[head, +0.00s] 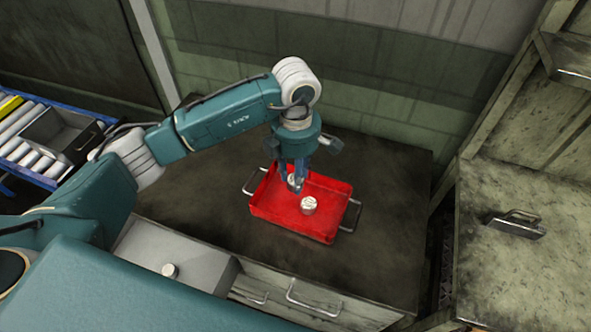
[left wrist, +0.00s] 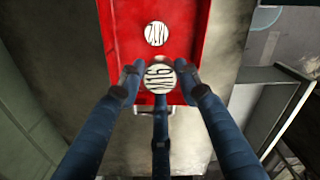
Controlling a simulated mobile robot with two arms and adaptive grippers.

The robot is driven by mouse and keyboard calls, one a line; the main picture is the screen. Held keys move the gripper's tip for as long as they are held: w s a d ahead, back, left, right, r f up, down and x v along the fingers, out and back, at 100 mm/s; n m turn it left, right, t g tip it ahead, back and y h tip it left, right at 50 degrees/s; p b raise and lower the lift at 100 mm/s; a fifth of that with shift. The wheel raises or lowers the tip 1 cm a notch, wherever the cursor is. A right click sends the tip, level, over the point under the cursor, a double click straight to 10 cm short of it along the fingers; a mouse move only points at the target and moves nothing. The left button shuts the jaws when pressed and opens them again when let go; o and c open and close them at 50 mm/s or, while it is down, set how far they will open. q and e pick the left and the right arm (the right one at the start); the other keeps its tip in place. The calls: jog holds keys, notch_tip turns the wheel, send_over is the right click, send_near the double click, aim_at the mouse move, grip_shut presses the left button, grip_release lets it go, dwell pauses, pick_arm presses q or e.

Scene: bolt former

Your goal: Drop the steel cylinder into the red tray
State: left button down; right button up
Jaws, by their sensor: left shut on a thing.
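The red tray (head: 270,216) lies on the dark tabletop, with a metal handle at each end. My left gripper (head: 295,182) points down over the tray's back left part. It is shut on a steel cylinder (left wrist: 160,76) with a striped, marked top, mostly hidden by the fingers in the head view. A second steel cylinder (head: 308,205) stands upright inside the tray, apart from the held one. It also shows in the left wrist view (left wrist: 156,34). The held cylinder's height above the tray floor is hard to tell. My right gripper is not in view.
A roller conveyor (head: 30,135) with a dark box stands at the far left. The tabletop around the tray is clear.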

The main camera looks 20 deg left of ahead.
pick_arm(q)
jog(key=shift+f, duration=0.2)
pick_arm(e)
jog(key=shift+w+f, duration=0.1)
pick_arm(q)
jog(key=c, duration=1.1)
grip_release()
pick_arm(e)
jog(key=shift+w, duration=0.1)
pick_arm(q)
jog(key=shift+r, duration=0.1)
notch_tip(320, 180, up, 12)
jog(key=shift+f, duration=0.1)
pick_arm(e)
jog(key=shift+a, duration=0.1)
pick_arm(q)
jog(key=shift+s, duration=0.1)
